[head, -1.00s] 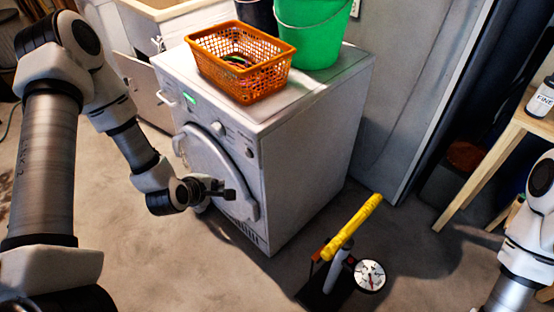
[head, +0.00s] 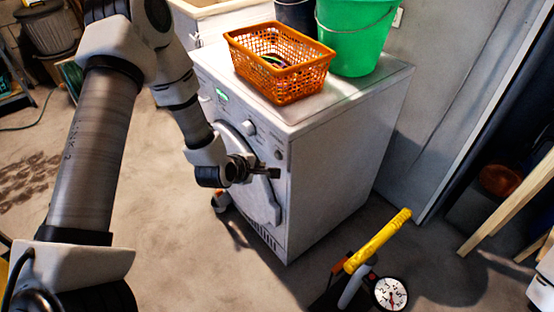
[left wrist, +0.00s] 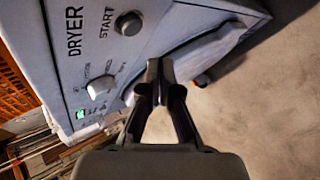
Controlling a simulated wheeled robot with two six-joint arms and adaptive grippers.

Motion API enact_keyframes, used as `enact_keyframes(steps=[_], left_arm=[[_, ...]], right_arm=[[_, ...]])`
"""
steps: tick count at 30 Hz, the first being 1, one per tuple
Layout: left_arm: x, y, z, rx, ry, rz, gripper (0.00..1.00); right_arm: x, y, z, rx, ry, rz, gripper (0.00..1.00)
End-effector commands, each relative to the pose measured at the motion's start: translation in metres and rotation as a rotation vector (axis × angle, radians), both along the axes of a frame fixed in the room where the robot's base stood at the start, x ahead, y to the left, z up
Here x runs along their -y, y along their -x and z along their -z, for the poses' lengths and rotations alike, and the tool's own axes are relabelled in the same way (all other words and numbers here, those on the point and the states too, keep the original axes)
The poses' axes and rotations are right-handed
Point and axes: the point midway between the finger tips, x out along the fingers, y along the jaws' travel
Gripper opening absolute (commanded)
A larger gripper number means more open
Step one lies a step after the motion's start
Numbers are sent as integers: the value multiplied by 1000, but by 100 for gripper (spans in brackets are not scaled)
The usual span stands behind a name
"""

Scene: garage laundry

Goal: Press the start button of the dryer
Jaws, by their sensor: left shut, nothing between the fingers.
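The white dryer (head: 345,150) stands in the middle of the head view, its front with the round door facing left. Its grey round start button (head: 277,155) sits at the right end of the control panel. In the left wrist view the start button (left wrist: 128,23) shows beside the printed words START and DRYER. My left gripper (head: 274,173) is shut and empty, close in front of the dryer just below the button. In the left wrist view its closed fingertips (left wrist: 159,68) lie below and right of the button, apart from it in the picture. My right gripper is out of view.
An orange basket (head: 280,65) and a green bucket (head: 352,40) stand on the dryer. A dial knob (head: 248,127) and a green lit display (head: 222,94) are on the panel. A yellow-handled pump with a gauge (head: 391,293) stands on the floor at the front right.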

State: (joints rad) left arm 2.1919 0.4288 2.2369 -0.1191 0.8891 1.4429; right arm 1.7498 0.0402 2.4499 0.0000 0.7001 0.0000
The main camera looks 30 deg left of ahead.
Motion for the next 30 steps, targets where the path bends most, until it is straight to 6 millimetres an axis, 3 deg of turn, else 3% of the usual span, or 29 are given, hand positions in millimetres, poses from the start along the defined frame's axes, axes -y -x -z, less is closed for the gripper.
enact_keyframes(steps=[3,9,30], left_arm=[[5,-14,2,2,-3,2,0],[10,-25,0,0,0,0,0],[10,-25,0,-1,1,0,0]], right_arm=[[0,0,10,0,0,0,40],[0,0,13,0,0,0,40],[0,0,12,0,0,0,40]])
